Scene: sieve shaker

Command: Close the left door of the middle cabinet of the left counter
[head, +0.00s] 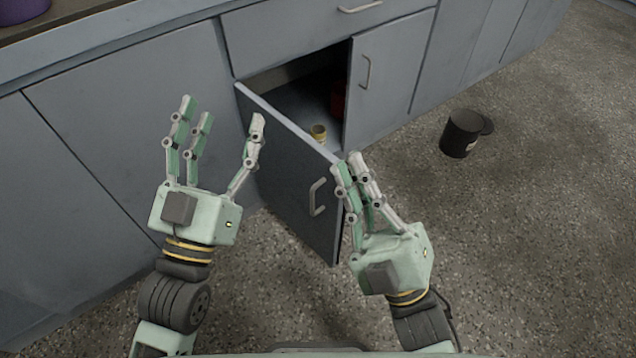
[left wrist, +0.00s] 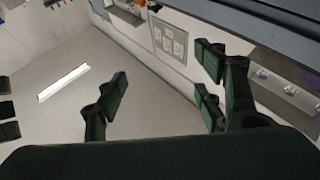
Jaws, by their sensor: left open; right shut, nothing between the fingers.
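The left door (head: 290,170) of the middle cabinet stands open, swung out from the grey counter over the floor. Its silver handle (head: 317,197) faces me. The cabinet's right door (head: 385,80) is shut. My left gripper (head: 222,115) is open and empty, left of the open door, with one finger in front of the door's upper hinge-side part. It also shows in the left wrist view (left wrist: 165,90), with nothing between its fingers. My right gripper (head: 354,162) is shut and empty at the door's free edge; I cannot tell whether it touches the door.
Inside the cabinet are a small yellowish cup (head: 319,132) and a dark red object (head: 338,98). A dark mug-like container (head: 462,133) stands on the speckled floor to the right. A purple pot (head: 22,10) is on the counter top. Floor to the right is mostly free.

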